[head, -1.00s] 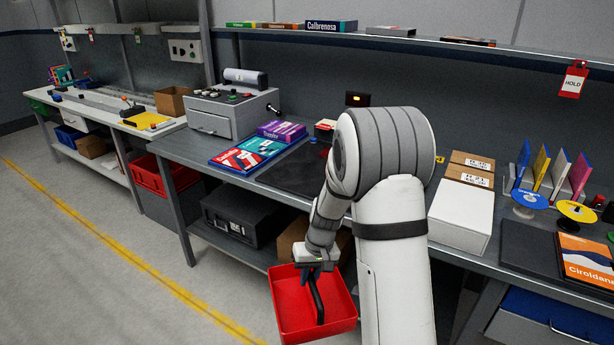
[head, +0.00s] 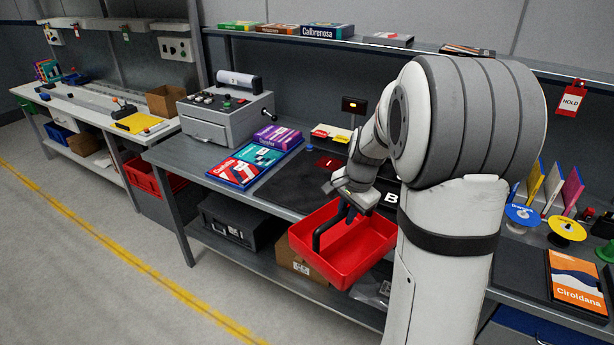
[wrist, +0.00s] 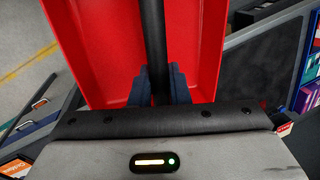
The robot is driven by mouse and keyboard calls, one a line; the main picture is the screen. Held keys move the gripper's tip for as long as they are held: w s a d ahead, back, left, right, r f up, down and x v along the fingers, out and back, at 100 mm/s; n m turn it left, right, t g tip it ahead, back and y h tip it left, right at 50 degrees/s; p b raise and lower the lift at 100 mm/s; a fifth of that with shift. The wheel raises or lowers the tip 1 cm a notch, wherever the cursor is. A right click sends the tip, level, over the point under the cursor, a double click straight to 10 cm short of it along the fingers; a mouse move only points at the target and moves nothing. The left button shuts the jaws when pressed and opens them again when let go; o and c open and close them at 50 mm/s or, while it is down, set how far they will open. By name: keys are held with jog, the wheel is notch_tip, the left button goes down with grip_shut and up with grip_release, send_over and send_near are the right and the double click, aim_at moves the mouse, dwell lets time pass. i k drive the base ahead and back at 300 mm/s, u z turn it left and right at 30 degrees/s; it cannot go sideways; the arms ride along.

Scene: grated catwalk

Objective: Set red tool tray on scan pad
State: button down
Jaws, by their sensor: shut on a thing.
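The red tool tray (head: 343,259) hangs tilted in front of the bench's front edge in the head view. My gripper (head: 347,212) is shut on its black handle; the wrist view shows both dark fingers (wrist: 160,85) closed around the handle bar (wrist: 152,35) with the red tray (wrist: 100,50) beyond. The tray looks empty.
Books (head: 240,170) and a purple box (head: 278,137) lie left of the mat. A grey control box (head: 222,118) stands further left. A cardboard box (head: 293,258) is on the shelf below. Floor at left is clear.

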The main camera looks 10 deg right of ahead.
aim_at(305, 189)
jog(key=i, duration=1.25)
jog(key=u, duration=0.05)
